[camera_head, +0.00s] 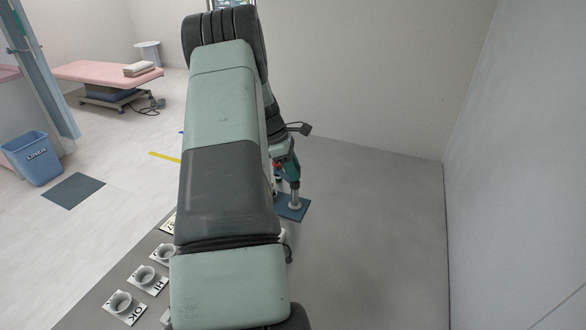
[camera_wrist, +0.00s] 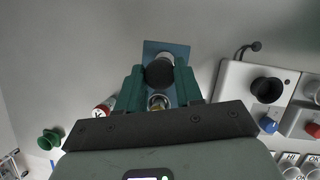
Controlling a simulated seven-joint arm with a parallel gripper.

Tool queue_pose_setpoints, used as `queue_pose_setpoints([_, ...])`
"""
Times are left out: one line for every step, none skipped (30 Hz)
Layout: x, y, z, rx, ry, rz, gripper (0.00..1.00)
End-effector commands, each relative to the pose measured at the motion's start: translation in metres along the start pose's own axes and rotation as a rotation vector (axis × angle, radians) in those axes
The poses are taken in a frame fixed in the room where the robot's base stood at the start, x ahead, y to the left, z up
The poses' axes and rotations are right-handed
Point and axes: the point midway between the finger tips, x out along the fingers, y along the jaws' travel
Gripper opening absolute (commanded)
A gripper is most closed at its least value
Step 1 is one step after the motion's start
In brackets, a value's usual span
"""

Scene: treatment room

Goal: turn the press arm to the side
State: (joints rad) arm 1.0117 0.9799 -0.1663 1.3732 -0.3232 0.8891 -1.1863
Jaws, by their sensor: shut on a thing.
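The press stands on a blue base plate (camera_head: 292,208); the plate also shows in the wrist view (camera_wrist: 181,50). In the wrist view the black round top of the press (camera_wrist: 158,74) lies between my gripper's (camera_wrist: 158,88) two green fingers. A small brassy round part (camera_wrist: 158,102) shows just behind it. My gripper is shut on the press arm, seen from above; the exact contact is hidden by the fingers. In the head view my gripper (camera_head: 287,170) is just above the base plate, and my own arm covers much of the press.
A white box (camera_wrist: 236,84) with a black knob and a blue knob is right of the press in the wrist view. A red-capped item (camera_wrist: 103,109) and a green piece (camera_wrist: 50,139) are at left. Labelled cups (camera_head: 120,303) line the bench's left side. Bare grey surface lies right.

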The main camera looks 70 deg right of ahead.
Motion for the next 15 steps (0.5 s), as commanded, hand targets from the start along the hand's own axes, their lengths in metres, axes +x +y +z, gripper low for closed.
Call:
queue_pose_setpoints([-0.0003,0.0009,-0.0013,0.040,0.001,-0.017,0.00])
queue_pose_setpoints([-0.0003,0.0008,-0.0012,0.068,0.001,-0.029,0.00])
queue_pose_setpoints([0.0000,0.0011,-0.0012,0.103,0.001,-0.043,0.00])
queue_pose_setpoints([0.0000,0.0012,-0.0011,0.128,0.000,-0.054,0.00])
queue_pose_setpoints([0.0000,0.0013,-0.0012,0.156,0.001,-0.065,0.00])
queue_pose_setpoints([-0.0003,0.0018,-0.0011,0.190,0.001,-0.079,0.00])
queue_pose_setpoints([-0.0001,0.0017,-0.0012,0.216,0.001,-0.091,0.00])
queue_pose_setpoints([-0.0001,0.0020,-0.0014,0.244,0.002,-0.101,0.00])
queue_pose_setpoints([0.0001,0.0019,-0.0013,0.277,0.001,-0.117,0.00])
queue_pose_setpoints([-0.0002,0.0025,-0.0014,0.304,0.002,-0.126,0.00])
queue_pose_setpoints([-0.0002,0.0024,-0.0013,0.331,0.002,-0.138,0.00])
queue_pose_setpoints([-0.0002,0.0029,-0.0011,0.365,0.002,-0.152,0.00])
queue_pose_setpoints([0.0001,0.0027,-0.0011,0.392,0.001,-0.164,0.00])
queue_pose_setpoints([0.0002,0.0030,-0.0010,0.417,0.002,-0.174,0.00])
queue_pose_setpoints([-0.0001,0.0032,-0.0006,0.451,0.001,-0.188,0.00])
